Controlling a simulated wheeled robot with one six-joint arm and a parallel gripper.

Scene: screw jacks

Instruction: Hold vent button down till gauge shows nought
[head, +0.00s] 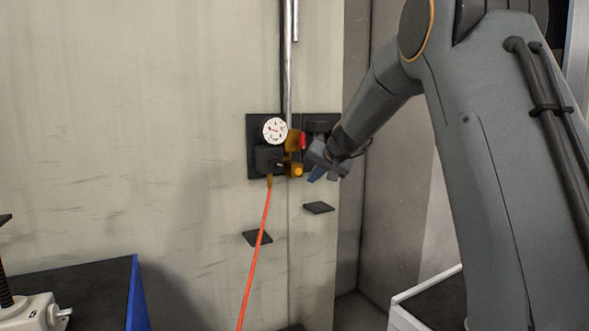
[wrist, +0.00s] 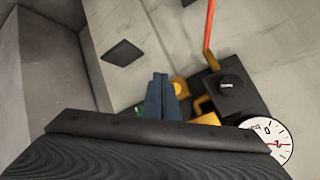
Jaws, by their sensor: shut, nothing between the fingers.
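The round white gauge (head: 275,130) sits on a dark wall panel. It also shows in the wrist view (wrist: 266,144), where its red needle lies off the 0 mark; the exact reading is too small to tell. A yellow button (head: 297,170) stands out below and right of the gauge; it shows in the wrist view (wrist: 181,88) just right of my fingertips. My gripper (head: 316,175) is shut and empty, its blue-grey fingers (wrist: 160,80) together. It is just right of the button and seems apart from it; contact cannot be told.
A black block with a knob (wrist: 230,88) sits beside the button, with an orange hose (head: 258,245) hanging from it. A red part (head: 302,140) is above the button. Small dark plates (head: 318,207) are on the wall below. A screw jack (head: 35,310) stands lower left.

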